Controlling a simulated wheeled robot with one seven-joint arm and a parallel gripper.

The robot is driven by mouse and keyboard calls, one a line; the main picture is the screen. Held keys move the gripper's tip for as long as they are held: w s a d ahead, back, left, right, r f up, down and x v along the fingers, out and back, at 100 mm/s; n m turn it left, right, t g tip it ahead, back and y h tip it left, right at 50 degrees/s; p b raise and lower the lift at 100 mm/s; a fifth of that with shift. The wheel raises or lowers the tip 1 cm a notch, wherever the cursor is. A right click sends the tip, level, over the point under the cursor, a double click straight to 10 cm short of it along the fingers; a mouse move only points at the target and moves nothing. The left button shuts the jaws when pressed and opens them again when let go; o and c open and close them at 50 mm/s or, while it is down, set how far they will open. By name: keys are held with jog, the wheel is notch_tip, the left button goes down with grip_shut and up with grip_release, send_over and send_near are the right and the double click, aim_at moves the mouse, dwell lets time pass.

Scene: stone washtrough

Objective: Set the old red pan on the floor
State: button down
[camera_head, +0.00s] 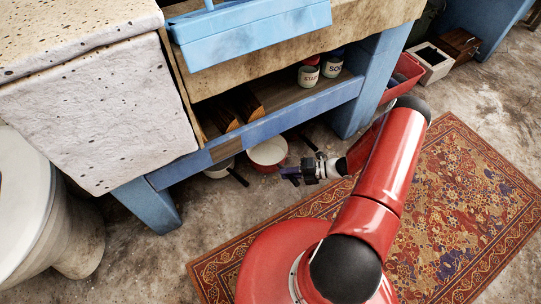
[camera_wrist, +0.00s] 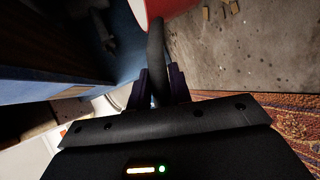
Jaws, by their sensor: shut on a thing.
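The old red pan (camera_head: 267,152) has a pale inside and a red outer wall. It is in front of the low shelf of the blue bench, near floor level; I cannot tell whether its base touches the floor. My gripper (camera_head: 288,173) is just right of and below it in the head view. In the wrist view, my gripper (camera_wrist: 158,84) is shut on the pan's dark handle, and the red wall of the pan (camera_wrist: 174,9) shows at the top edge. The pan's underside is hidden.
A pale pan (camera_head: 218,170) with a dark handle sits left of the red one. The blue bench leg (camera_head: 148,205) and shelf edge (camera_head: 270,120) are close. A patterned rug (camera_head: 450,210) covers the floor at right. Bare concrete (camera_head: 235,215) lies in front of the bench.

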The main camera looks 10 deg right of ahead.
jog(key=b, duration=0.1)
send_over(273, 158)
jog(key=s, duration=0.3)
jog(key=shift+s+a, duration=0.1)
jog(key=shift+a, duration=0.25)
jog(key=shift+f+b, duration=0.35)
jog(key=shift+f, duration=1.45)
jog(key=shift+f, duration=0.15)
jog(key=c, duration=1.3)
grip_release()
